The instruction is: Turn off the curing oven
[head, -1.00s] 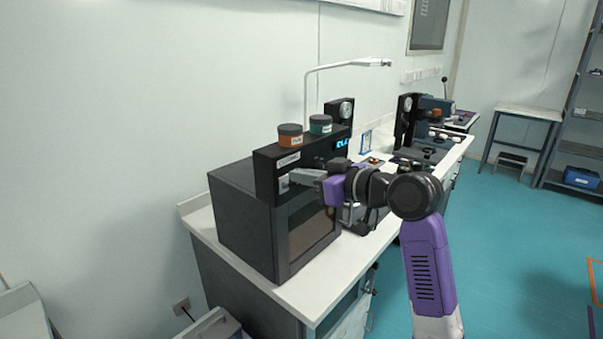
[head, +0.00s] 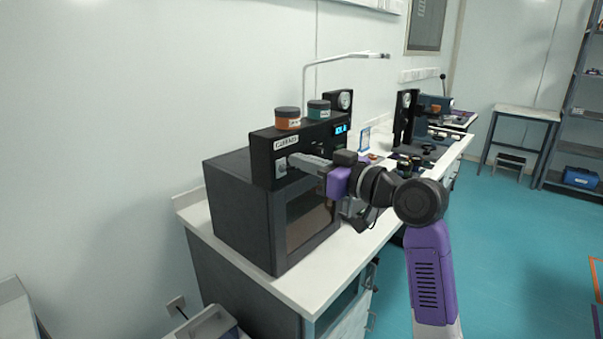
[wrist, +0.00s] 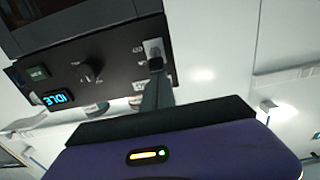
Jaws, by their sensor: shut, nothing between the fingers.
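The curing oven (head: 240,215) is a dark box with a window door, standing on the near end of the white bench. Its black control panel (head: 262,160) runs along the top front and carries a "CURING" label. The fingers partly hide the plate.
Two lidded jars, one orange (head: 288,119) and one teal (head: 319,109), stand on top of the panel. A lamp arm (head: 345,56) rises behind. Dark instruments (head: 408,125) stand further along the bench. The teal floor (head: 520,250) to the right is open.

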